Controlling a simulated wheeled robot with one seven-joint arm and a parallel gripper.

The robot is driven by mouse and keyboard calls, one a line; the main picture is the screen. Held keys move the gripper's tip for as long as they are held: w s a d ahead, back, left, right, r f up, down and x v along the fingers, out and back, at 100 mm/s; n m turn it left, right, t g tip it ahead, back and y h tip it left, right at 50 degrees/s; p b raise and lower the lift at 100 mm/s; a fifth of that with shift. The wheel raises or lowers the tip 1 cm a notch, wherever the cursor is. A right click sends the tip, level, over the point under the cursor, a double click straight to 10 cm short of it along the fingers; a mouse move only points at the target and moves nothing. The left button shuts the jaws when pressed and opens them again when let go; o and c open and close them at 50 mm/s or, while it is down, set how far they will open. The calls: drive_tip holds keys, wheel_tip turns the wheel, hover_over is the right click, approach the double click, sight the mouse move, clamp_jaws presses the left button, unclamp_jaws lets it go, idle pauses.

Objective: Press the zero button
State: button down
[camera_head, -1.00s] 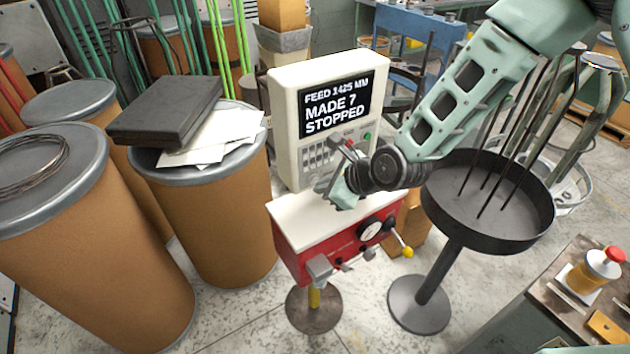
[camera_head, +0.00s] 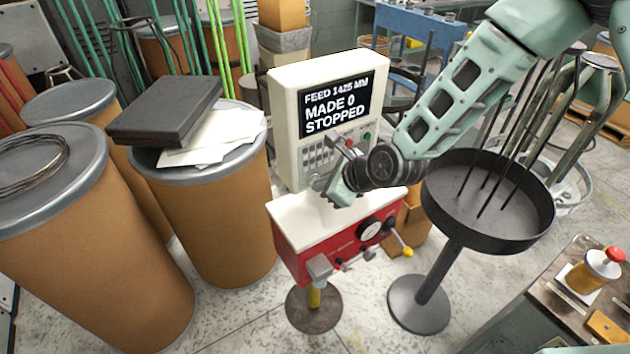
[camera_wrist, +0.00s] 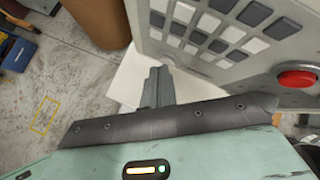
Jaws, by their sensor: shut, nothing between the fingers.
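The coiler's cream control box (camera_head: 286,130) stands upright on the red machine (camera_head: 335,245). Its black screen (camera_head: 335,105) reads "FEED 1425 MM", "MADE 0", "STOPPED". Below the screen is a keypad (camera_head: 318,157) of grey and white keys, partly hidden by my gripper. The wrist view shows the keypad (camera_wrist: 205,30) at upper right; no key labels are readable, so I cannot tell which is the zero button. My gripper (camera_head: 340,150) is shut and empty in front of the panel's lower part. Its fingers (camera_wrist: 158,85) look apart from the keys, but contact is unclear.
A red round button (camera_wrist: 297,79) sits beside the keypad. A green button (camera_head: 367,136) is at the panel's right. A round black tray (camera_head: 455,215) on a stand holds upright rods at right. Brown drums (camera_head: 215,225) crowd the left.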

drive_tip(key=shift+s+d, duration=0.4)
drive_tip(key=shift+s, duration=0.2)
drive_tip(key=shift+s, duration=0.1)
drive_tip(key=s+d, duration=0.1)
drive_tip(key=s, duration=0.1)
drive_tip(key=s+d, duration=0.1)
drive_tip(key=s, duration=0.1)
drive_tip(key=shift+d, duration=0.4)
idle(0.7)
